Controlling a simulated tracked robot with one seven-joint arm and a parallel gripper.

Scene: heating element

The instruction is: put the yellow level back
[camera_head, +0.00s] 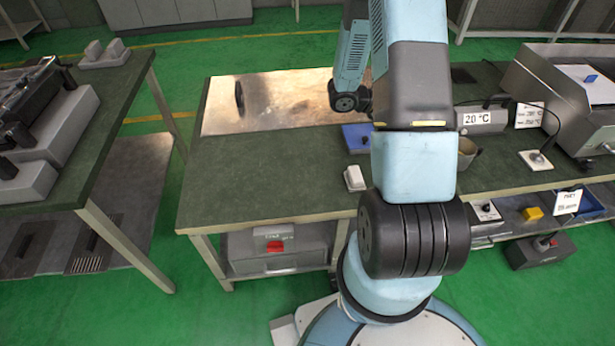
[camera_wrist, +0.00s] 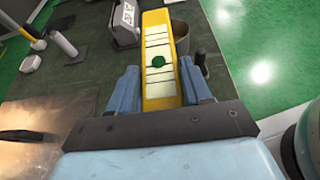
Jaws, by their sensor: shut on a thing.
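The yellow level (camera_wrist: 155,20) is a long yellow bar with a pale, line-marked face and a green spot. In the wrist view it sits between the two blue fingers of my gripper (camera_wrist: 158,70), which is shut on it. It points away from the gripper, above the dark green table (camera_wrist: 235,75). In the head view my arm hides the gripper and the level.
A grey box marked 20 °C (camera_head: 482,120) stands right of my arm, with a cup (camera_head: 467,153) close by. The table's front left (camera_head: 260,180) is clear. A metal sheet (camera_head: 285,105) lies behind.

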